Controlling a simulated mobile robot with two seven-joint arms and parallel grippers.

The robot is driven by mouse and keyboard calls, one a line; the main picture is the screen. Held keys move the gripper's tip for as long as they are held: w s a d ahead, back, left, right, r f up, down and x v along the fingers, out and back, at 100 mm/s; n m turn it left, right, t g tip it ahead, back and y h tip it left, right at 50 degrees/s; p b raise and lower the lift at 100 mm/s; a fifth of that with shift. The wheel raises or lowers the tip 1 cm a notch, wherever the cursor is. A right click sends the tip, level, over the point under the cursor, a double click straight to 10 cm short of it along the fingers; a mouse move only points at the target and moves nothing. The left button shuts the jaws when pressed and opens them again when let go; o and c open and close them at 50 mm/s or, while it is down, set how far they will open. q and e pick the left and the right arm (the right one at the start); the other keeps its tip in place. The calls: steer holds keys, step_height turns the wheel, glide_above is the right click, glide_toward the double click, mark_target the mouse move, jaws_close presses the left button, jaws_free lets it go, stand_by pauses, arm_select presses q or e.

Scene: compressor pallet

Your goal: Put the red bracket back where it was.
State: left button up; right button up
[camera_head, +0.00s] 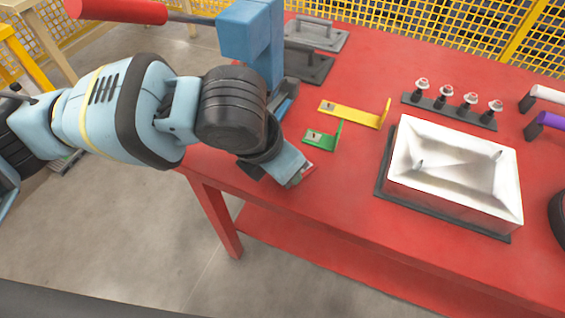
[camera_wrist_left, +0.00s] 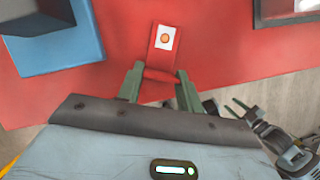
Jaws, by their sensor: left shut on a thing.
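My left gripper (camera_head: 300,180) is low at the table's near edge, left of the green bracket (camera_head: 325,138). In the left wrist view, its two fingers (camera_wrist_left: 160,84) are shut on the red bracket (camera_wrist_left: 158,58). The bracket is a flat red strip with a white square and an orange dot on it, and its bent end sits between the fingers. In the head view the gripper mostly hides it. I cannot tell whether it touches the red table. A yellow bracket (camera_head: 350,115) lies behind the green one. My right gripper (camera_wrist_left: 242,108) shows small in the wrist view, its fingers apart.
A blue post (camera_head: 262,50) stands at the table's left, close behind my left wrist. Grey plates with handles (camera_head: 305,68) lie behind it. A white bin (camera_head: 450,205) on a dark base and a rack of several bolts (camera_head: 455,112) are to the right. Red table (camera_head: 340,200) is bare in front.

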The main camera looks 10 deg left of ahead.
arm_select(q)
steer(key=o, duration=1.1)
steer(key=shift+o, duration=0.2)
steer(key=s+a+r+p, duration=0.4)
steer(key=s+a+p, duration=0.4)
steer(key=s+a, duration=0.1)
steer(key=shift+s+r, duration=0.4)
steer(key=shift+s, duration=0.35)
